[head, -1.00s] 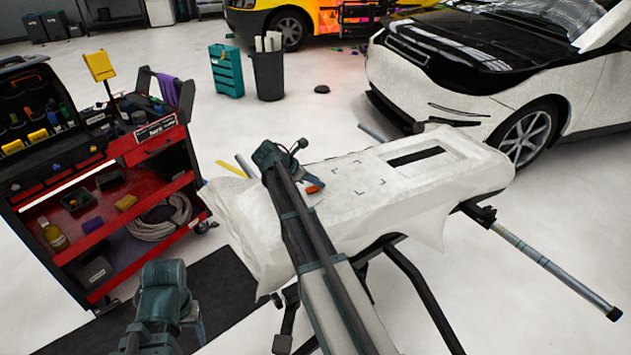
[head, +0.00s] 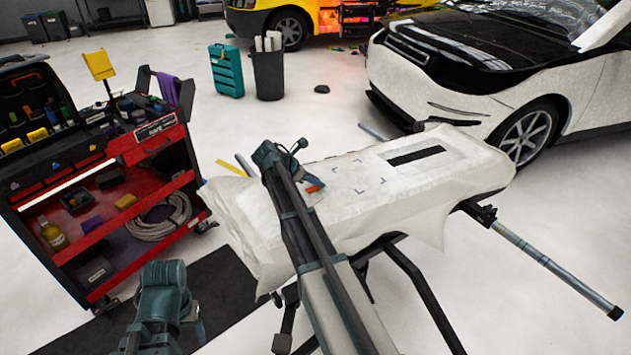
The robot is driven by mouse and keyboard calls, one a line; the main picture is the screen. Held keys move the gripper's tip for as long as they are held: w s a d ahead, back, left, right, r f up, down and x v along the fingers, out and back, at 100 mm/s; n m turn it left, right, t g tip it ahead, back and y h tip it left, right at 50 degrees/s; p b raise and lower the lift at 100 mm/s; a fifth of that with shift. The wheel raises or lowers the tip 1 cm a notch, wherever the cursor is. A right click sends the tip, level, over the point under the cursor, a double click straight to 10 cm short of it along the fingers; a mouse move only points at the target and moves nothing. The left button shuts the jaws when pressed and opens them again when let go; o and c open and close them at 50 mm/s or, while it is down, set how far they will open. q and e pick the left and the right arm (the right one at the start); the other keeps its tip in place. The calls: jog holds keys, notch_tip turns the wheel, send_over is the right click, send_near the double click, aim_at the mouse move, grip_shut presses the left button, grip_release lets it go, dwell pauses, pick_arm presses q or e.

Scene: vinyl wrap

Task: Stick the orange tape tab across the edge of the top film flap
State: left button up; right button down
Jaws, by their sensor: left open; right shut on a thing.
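A white film-covered panel (head: 440,190) lies across a stand in the middle of the head view. Its film hangs loose along the near edge, and I cannot tell which fold is the top flap. A small orange tab (head: 314,188) shows at the panel's left part, just right of my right gripper. My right gripper (head: 300,183) is over the film, shut on the orange tab. Its fingers are mostly hidden behind my own arm. My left gripper (head: 190,318) is open and low at the lower left, apart from the panel, its fingertips hardly visible.
A red tool cart (head: 150,140) stands at the left. A dark mat (head: 215,300) lies on the floor below it. A metal bar (head: 555,268) sticks out of the stand at the right. A white and black car (head: 480,75) stands behind the panel.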

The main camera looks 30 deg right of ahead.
dwell(0.3)
jog(key=c, duration=0.6)
grip_release()
jog(key=p+v, duration=0.9)
jog(key=v, duration=0.4)
jog(key=shift+a+r+p, duration=0.25)
jog(key=shift+p, duration=0.15)
jog(key=s+a+f+m+y, duration=0.2)
jog(key=s+a+m+y, duration=0.2)
jog(key=s+a, duration=0.9)
jog(key=s+a+f+m+y+p, duration=0.1)
jog(key=s+a+f+m+y, duration=0.2)
jog(key=s+a+m, duration=0.7)
jog(key=s+a, duration=0.4)
jog(key=shift+a+m+g+y, duration=0.2)
jog(key=shift+m+g+y, duration=0.1)
jog(key=shift+y, duration=0.1)
